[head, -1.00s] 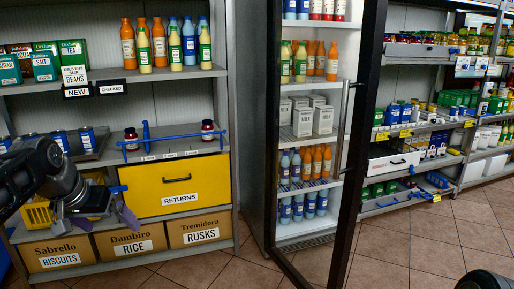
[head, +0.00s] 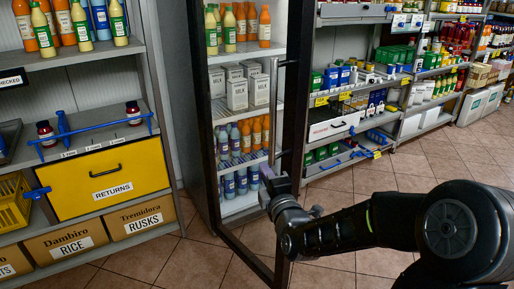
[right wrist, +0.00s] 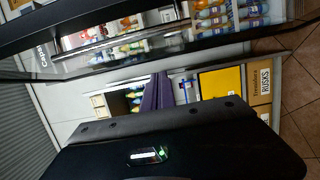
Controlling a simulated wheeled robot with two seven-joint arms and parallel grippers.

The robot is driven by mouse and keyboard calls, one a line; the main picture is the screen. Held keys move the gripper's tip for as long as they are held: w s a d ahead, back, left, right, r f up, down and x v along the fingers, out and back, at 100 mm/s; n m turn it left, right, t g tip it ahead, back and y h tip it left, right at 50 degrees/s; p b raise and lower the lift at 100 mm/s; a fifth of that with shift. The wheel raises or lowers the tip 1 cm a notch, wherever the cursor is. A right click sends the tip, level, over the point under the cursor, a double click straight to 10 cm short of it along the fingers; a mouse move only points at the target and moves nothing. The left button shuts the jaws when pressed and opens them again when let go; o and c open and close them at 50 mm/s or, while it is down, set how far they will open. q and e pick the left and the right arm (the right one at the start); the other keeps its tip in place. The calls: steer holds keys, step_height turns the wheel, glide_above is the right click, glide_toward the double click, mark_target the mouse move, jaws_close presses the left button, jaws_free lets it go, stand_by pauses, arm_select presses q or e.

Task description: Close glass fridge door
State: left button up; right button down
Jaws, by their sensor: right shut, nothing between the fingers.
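The glass fridge door (head: 283,215) has a dark frame and stands open, swung out toward me from the fridge (head: 174,100). Its long upright handle (head: 273,110) is on the right side of the door. My right gripper (head: 268,178) is just below the handle's lower end, by the door's right frame; I cannot tell whether it touches. In the right wrist view its purple fingers (right wrist: 158,92) are together and empty, with the dark door frame (right wrist: 100,25) crossing above them. My left gripper is out of view.
Bottles and milk cartons (head: 237,92) stand on the fridge shelves. A shelf unit with a yellow returns drawer (head: 90,181) and boxes is on the left. Stocked shelves (head: 340,125) line the right. The tiled floor (head: 345,190) is open on the right.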

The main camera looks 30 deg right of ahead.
steer(key=w+d+p, duration=0.1)
steer(key=w+d, duration=0.5)
steer(key=w, duration=0.3)
steer(key=shift+w+d, duration=0.25)
steer(key=shift+d, duration=0.15)
steer(key=shift+d, duration=0.1)
